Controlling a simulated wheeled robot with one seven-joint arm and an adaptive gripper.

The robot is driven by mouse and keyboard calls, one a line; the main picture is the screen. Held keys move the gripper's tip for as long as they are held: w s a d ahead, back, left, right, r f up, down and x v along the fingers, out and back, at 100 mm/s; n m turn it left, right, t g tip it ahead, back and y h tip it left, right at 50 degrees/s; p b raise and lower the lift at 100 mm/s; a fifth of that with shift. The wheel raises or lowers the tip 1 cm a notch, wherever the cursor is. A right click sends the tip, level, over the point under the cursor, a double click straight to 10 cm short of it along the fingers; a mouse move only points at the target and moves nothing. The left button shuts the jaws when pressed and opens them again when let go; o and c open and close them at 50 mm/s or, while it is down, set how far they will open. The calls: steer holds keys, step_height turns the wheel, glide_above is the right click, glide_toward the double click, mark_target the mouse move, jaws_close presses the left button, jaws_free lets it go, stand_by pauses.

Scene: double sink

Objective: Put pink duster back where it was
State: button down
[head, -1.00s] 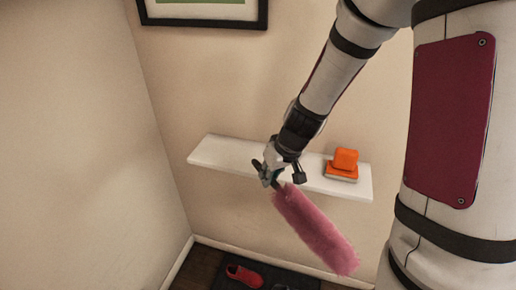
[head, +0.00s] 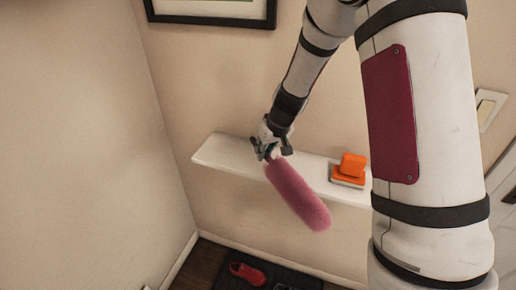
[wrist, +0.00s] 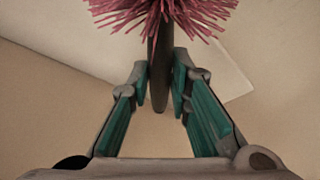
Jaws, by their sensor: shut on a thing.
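The pink duster (head: 298,195) hangs from my gripper (head: 268,153) in the head view, its fluffy head slanting down to the right in front of the white shelf (head: 222,152). In the wrist view, my gripper (wrist: 162,92) is shut on the duster's dark handle (wrist: 160,62). The handle's end sticks out between the fingers, and the pink bristles (wrist: 165,12) show at the top. The shelf's pale surface (wrist: 215,65) lies behind the duster there. The gap between duster and shelf is hard to judge.
An orange object (head: 352,164) sits on a grey and orange piece (head: 347,178) on the shelf's right part. The shelf's left part is bare. A red shoe (head: 247,273) lies on a dark mat (head: 285,279) below. A framed picture (head: 212,14) hangs above.

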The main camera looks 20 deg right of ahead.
steer(key=w, duration=0.5)
steer(key=shift+w+a+f, duration=0.3)
steer(key=shift+w+a, duration=0.05)
steer(key=shift+w+f+p, duration=0.2)
steer(key=shift+f+p, duration=0.4)
steer(key=shift+f, duration=1.15)
steer(key=shift+f, duration=0.2)
steer(key=c, duration=1.5)
jaws_free()
steer(key=shift+o, duration=0.2)
steer(key=shift+r, duration=0.1)
